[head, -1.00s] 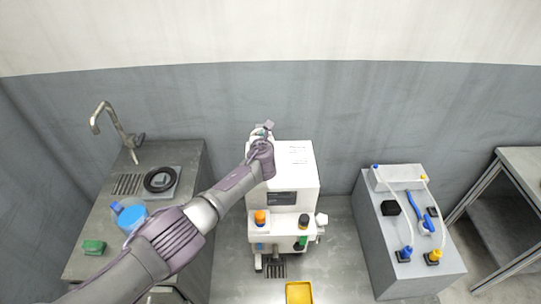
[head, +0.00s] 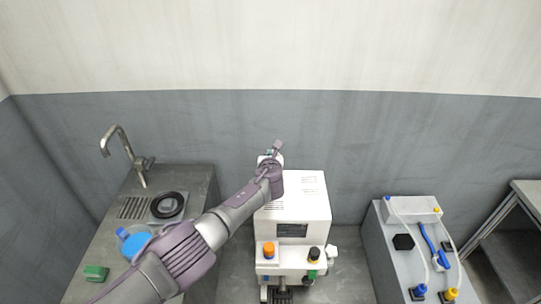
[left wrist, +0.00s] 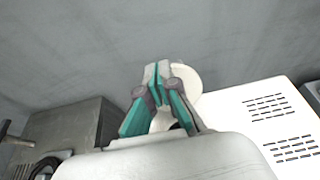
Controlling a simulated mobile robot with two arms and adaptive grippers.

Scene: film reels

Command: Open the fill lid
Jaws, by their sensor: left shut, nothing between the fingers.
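The white machine (head: 314,203) stands in the middle of the head view, and its slotted top shows in the left wrist view (left wrist: 238,112). A pale round disc (left wrist: 187,82), which looks like the fill lid, is at the machine's left edge, partly hidden behind my fingers. I cannot tell its exact angle. My left gripper (head: 269,153) is over the machine's back left corner. In the left wrist view my left gripper (left wrist: 157,70) is shut and empty, its teal fingertips together in front of the disc. Contact is unclear. My right gripper is out of view.
A sink counter (head: 190,185) with a tap (head: 122,150), a black ring (head: 167,205), a blue bottle (head: 133,243) and a green block (head: 95,272) is at left. A grey cabinet (head: 385,255) with tubing stands right. The wall is close behind the machine.

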